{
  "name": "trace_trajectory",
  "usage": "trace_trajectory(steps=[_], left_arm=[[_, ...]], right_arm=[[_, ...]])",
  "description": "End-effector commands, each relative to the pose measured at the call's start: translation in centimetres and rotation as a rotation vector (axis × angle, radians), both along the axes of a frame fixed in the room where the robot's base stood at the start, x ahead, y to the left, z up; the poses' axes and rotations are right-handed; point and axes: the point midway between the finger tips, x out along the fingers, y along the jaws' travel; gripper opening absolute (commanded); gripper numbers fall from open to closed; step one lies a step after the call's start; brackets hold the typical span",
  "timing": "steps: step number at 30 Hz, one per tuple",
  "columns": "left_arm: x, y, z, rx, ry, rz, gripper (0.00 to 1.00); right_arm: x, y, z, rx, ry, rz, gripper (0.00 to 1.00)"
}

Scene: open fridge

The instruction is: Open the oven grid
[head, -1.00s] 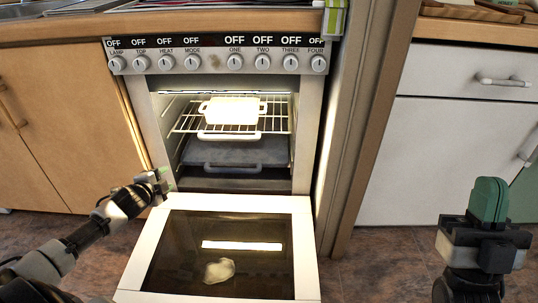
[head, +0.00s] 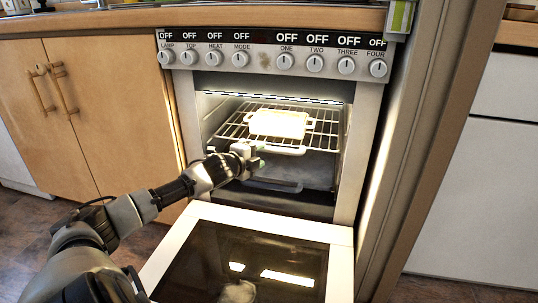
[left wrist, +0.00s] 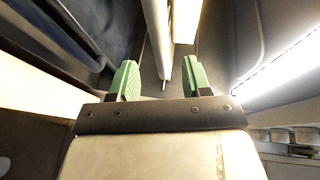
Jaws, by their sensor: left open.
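The oven (head: 362,150) stands with its door (head: 205,212) folded down. Its wire grid (head: 238,117) sits inside on the upper level, with a pale handle (head: 285,151) along its front edge. A white dish (head: 278,123) rests on the grid. My left gripper (head: 252,160) is at the oven mouth, left of the grid handle and near its height, over the inner end of the door. In the left wrist view its green fingers (left wrist: 159,80) are apart. A pale bar (left wrist: 158,35) shows between and beyond them; I cannot tell contact. My right gripper is out of view.
A dark tray with a handle (head: 273,185) lies below the grid. Wooden cabinet doors (head: 110,110) stand left of the oven. A post (head: 425,140) and a white cabinet (head: 475,200) stand to the right. The knob panel (head: 262,60) is above.

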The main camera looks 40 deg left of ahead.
Motion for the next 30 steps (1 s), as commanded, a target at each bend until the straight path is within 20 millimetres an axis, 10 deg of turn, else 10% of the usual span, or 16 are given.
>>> trace_trajectory(steps=[15,30], left_arm=[[4.9,0.5,-0.9,-0.002,-0.002,0.001,0.48],[5.5,0.6,-1.0,0.0,0.0,0.0,0.44]], right_arm=[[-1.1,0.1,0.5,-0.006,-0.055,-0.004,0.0],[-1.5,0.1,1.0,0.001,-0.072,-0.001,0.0]])
